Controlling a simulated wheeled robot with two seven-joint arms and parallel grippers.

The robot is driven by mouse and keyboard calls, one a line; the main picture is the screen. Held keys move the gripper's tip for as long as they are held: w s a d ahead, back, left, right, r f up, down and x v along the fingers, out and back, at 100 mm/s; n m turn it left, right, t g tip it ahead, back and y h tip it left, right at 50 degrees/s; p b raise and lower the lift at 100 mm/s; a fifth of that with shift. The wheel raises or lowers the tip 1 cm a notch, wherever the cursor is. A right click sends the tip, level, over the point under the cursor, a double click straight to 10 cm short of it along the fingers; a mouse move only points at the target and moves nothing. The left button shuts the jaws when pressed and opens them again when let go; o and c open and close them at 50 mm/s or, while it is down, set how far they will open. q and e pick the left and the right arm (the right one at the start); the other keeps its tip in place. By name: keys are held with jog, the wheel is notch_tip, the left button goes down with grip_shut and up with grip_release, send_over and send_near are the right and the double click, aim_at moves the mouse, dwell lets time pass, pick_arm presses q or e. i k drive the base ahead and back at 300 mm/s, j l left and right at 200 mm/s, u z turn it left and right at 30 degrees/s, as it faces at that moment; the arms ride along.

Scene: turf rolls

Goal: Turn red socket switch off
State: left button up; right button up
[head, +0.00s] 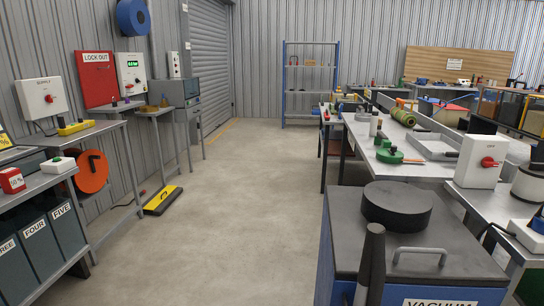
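Several boxes carry or show red, and I cannot tell which one is the red socket switch. A white wall box (42,98) with a red knob hangs on the left wall. A white switch box (480,162) with a red rotary knob stands on the right bench. Neither of my grippers is in view.
A blue vacuum cabinet (410,245) with a black top stands at front right. The right workbench (425,172) holds tools and a turf roll (402,117). A yellow and black block (163,200) lies on the floor at left. The central floor (240,190) is clear.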

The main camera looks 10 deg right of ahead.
aim_at(487, 162)
jog(key=z, duration=1.75)
jog(key=i+l+u, duration=0.75)
jog(key=l, duration=0.15)
jog(key=i+l+u, duration=0.2)
jog(key=l, duration=0.15)
jog(key=i+l+u, duration=0.1)
jog(key=l+u, duration=0.15)
jog(key=l, duration=0.15)
jog(key=i+l+u, duration=0.1)
jog(key=l+u, duration=0.15)
jog(key=l, duration=0.15)
jog(key=l+u, duration=0.25)
jog(key=l, duration=0.2)
jog(key=i+l+u, duration=0.1)
jog(key=l+u, duration=0.15)
jog(key=l, duration=0.2)
